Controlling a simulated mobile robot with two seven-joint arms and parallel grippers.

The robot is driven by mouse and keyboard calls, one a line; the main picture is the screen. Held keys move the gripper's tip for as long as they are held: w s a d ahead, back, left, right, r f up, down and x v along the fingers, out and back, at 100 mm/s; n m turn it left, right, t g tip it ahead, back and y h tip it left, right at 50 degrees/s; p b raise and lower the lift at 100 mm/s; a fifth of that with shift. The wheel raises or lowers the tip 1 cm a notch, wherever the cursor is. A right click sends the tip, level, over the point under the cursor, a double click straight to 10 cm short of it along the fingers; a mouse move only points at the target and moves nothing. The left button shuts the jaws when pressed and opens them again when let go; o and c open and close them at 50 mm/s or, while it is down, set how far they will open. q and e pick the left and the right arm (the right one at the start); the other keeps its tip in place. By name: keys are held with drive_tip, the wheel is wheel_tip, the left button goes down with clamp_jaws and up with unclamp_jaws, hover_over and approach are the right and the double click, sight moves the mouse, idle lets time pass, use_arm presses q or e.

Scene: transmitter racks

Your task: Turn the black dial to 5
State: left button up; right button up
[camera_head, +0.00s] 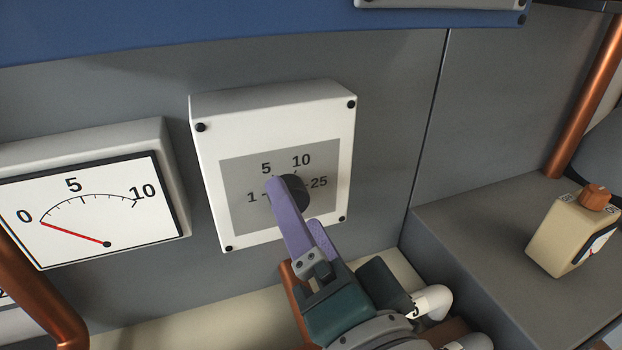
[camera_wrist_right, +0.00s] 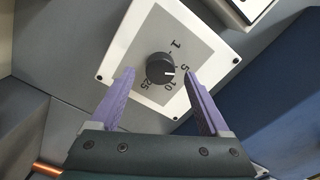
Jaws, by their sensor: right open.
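The black dial (camera_head: 294,192) sits on the grey scale plate of a white box (camera_head: 270,105), partly hidden by a purple finger in the head view. The plate is marked 1, 5, 10 and 25. In the right wrist view the dial (camera_wrist_right: 158,66) shows whole, with a white pointer line on the side of the 5 and 10; I cannot tell its exact setting. My right gripper (camera_head: 293,202) is open in front of the dial. In the wrist view its fingers (camera_wrist_right: 159,72) stand on either side of the dial, with gaps. My left gripper is not in view.
A white meter (camera_head: 107,205) with a red needle near 0 is left of the dial box. Copper pipes (camera_head: 590,95) run at the right and lower left. A beige box (camera_head: 568,235) with an orange knob stands at the right. A blue panel (camera_head: 180,25) is above.

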drive_tip(key=v, duration=0.8)
drive_tip(key=shift+s, duration=0.2)
drive_tip(key=shift+r, duration=0.1)
drive_tip(key=s+d+f+n+g+h, duration=0.2)
drive_tip(key=s+d+f+n+g, duration=0.1)
drive_tip(key=s+d+n+g, duration=0.3)
drive_tip(key=s+d+f+n+g+h, duration=0.3)
drive_tip(key=s+d+n+g, duration=0.15)
drive_tip(key=d+g, duration=0.3)
wheel_tip(320, 180, up, 37)
drive_tip(key=s+d+p, duration=0.1)
drive_tip(key=p, duration=3.5)
drive_tip(key=shift+s+d, duration=0.25)
drive_tip(key=shift+d, duration=0.1)
